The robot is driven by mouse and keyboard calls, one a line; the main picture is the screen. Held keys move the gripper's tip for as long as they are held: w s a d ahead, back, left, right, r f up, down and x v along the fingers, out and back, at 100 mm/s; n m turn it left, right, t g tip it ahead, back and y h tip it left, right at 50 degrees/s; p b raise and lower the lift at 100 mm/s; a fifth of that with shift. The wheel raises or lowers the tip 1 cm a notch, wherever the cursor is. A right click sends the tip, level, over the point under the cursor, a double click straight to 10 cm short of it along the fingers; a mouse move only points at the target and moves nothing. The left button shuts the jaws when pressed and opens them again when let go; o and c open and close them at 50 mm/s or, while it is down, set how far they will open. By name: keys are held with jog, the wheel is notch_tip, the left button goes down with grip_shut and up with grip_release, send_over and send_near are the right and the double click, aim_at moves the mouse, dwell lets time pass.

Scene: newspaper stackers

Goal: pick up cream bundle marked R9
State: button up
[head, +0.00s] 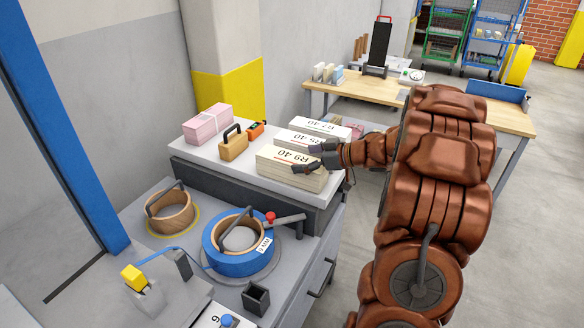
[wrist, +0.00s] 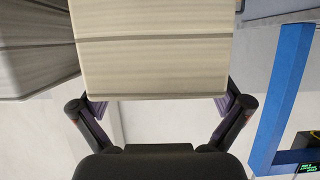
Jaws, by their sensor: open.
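The cream bundle marked R9 (head: 284,173) lies on the raised grey shelf top, nearest the front edge. It is a stack with "R9 40" on its upper face. My gripper (head: 325,158) is at the bundle's right end in the head view. In the wrist view a cream bundle (wrist: 155,50) fills the upper middle, and my open gripper (wrist: 160,104) has one finger near each lower side of it. A gap shows beside the fingertips, and whether they touch the bundle cannot be told.
The R5 bundle (head: 313,146) and R7 bundle (head: 320,128) lie just behind. A pink bundle (head: 207,124), a wooden block with a handle (head: 233,145) and an orange tool (head: 256,130) stand to the left. Tape rolls, one blue (head: 232,262), sit on the lower bench.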

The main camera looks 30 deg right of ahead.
aim_at(295, 158)
jog(key=shift+x, duration=1.6)
jog(key=shift+r, duration=0.15)
jog(key=shift+c, duration=0.3)
jog(key=c, duration=1.8)
